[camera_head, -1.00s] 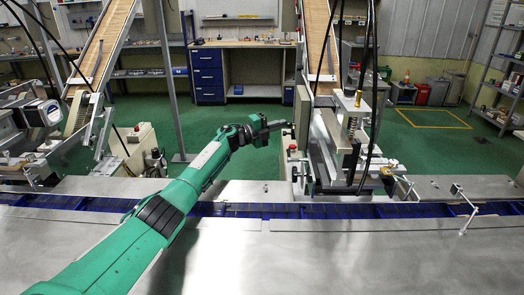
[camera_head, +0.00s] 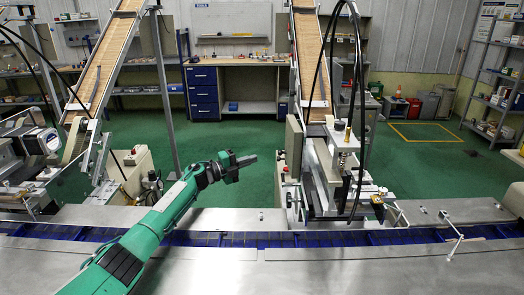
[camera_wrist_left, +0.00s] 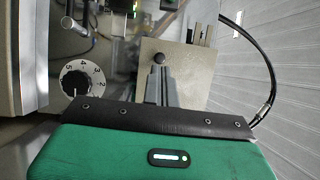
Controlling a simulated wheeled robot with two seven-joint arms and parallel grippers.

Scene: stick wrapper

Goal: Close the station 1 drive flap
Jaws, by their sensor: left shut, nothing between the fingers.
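A beige plate with a round black knob (camera_wrist_left: 160,58) shows nearly face-on in the left wrist view; I take it for the drive flap. In the head view a narrow beige panel (camera_head: 294,146) stands upright at the left side of the right-hand station, seen almost edge-on. I cannot tell its exact hinge angle. My left gripper (camera_head: 254,158) is shut and empty, left of this panel with a clear gap. In the left wrist view its fingers (camera_wrist_left: 161,86) point towards the plate, below the knob in the picture. My right gripper is not in view.
The station's metal frame (camera_head: 325,180), with hanging black cables (camera_head: 357,110), stands right of the panel. A numbered dial (camera_wrist_left: 76,78) is left of the fingers. A blue conveyor channel (camera_head: 215,238) crosses the metal table (camera_head: 340,275) in front. Green floor lies open behind.

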